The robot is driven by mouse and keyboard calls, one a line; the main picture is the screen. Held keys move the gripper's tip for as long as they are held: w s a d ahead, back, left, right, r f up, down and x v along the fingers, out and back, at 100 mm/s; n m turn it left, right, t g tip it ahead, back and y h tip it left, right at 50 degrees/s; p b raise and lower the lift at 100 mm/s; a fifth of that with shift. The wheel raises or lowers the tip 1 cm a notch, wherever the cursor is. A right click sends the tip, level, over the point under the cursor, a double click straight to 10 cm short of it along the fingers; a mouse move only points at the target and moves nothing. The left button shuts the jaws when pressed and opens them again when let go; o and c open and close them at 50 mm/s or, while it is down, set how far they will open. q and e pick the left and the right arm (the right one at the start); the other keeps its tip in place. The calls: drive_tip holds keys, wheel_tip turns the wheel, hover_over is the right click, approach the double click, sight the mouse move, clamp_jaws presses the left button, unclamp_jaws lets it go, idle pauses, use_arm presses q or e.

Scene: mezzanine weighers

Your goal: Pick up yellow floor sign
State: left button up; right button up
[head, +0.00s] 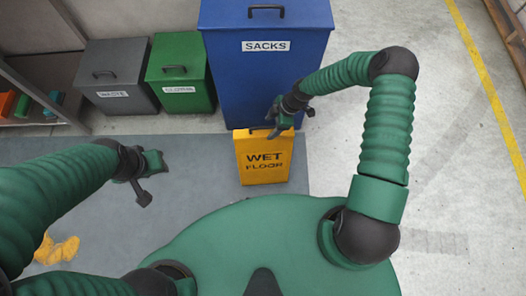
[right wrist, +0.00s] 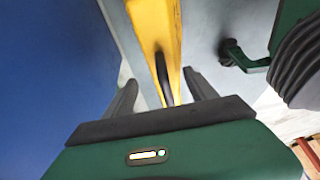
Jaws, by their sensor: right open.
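The yellow floor sign (head: 264,172), marked "WET FLOOR", stands upright on the grey mat in front of the blue bin. My right gripper (head: 279,123) is at its top edge. In the right wrist view, the fingers of the right gripper (right wrist: 160,82) are open, one on each side of the sign's black handle (right wrist: 163,78). The yellow sign body (right wrist: 155,30) runs away beyond the handle. I cannot tell whether a finger touches it. My left gripper (head: 143,178) hangs over the mat at the left, apart from the sign; its jaw opening is unclear.
The blue "SACKS" bin (head: 264,75) stands close behind the sign. A green bin (head: 181,75) and a grey bin (head: 115,78) stand to its left. A shelf (head: 40,110) holds coloured items. A yellow shape (head: 56,250) lies lower left.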

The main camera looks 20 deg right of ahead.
sight(265, 132)
drive_tip(key=shift+s+f+b, duration=0.1)
drive_tip(key=shift+f+b, duration=0.3)
drive_tip(key=shift+f, duration=0.45)
drive_tip(key=a+f+b, duration=0.1)
drive_tip(key=a+f, duration=0.2)
drive_tip(key=shift+f+b, duration=0.1)
drive_tip(key=shift+b, duration=0.2)
drive_tip(key=shift+a, duration=0.2)
drive_tip(key=shift+d, duration=0.2)
drive_tip(key=shift+c, duration=0.8)
drive_tip(key=shift+d, duration=0.2)
drive_tip(key=c, duration=0.5)
drive_tip(key=shift+a, duration=0.25)
clamp_jaws()
use_arm(q)
wheel_tip(265, 132, down, 2)
drive_tip(key=shift+d+f, duration=0.1)
drive_tip(key=shift+d, duration=0.05)
drive_tip(key=shift+d, duration=0.1)
use_arm(e)
drive_tip(key=shift+d, duration=0.1)
